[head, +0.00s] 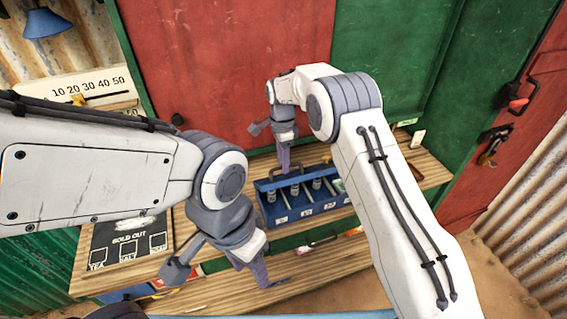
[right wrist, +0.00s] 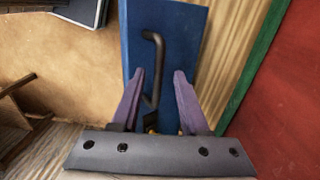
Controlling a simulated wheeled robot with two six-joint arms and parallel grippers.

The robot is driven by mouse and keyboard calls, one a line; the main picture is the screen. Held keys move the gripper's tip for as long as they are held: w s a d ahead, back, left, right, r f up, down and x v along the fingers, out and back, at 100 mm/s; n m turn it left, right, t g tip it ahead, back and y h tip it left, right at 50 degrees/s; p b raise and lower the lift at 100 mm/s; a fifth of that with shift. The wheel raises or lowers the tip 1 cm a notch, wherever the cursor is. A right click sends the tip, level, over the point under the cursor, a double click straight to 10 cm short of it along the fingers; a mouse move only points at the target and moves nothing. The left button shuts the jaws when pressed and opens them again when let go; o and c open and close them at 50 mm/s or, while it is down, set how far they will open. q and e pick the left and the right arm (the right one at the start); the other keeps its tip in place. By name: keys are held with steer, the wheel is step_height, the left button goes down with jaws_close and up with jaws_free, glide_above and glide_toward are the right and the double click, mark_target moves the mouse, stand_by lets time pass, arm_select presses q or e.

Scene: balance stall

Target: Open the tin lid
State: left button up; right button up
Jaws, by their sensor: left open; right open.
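The blue tin (head: 309,207) stands on the wooden counter in the head view, with several grey metal weights and pale labels showing along its near side. A flat blue panel with a dark bent handle (right wrist: 155,55), apparently the lid, fills the middle of the right wrist view. My right gripper (head: 284,168) points down at the tin's back left part; in the right wrist view its open purple fingers (right wrist: 158,85) are on either side of the handle's lower part. Contact cannot be told. My left gripper (head: 262,280) is open and empty, low in front of the counter.
A black "SOLD OUT" board (head: 125,245) lies at the counter's left. A scale marked 10 to 50 (head: 85,88) stands at the back left. A lower shelf (head: 310,265) holds small items. Red and green walls close off the back.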

step_height(320, 180, up, 10)
steer(key=b, duration=0.2)
steer(key=shift+w+f, duration=0.15)
steer(key=shift+w, duration=0.05)
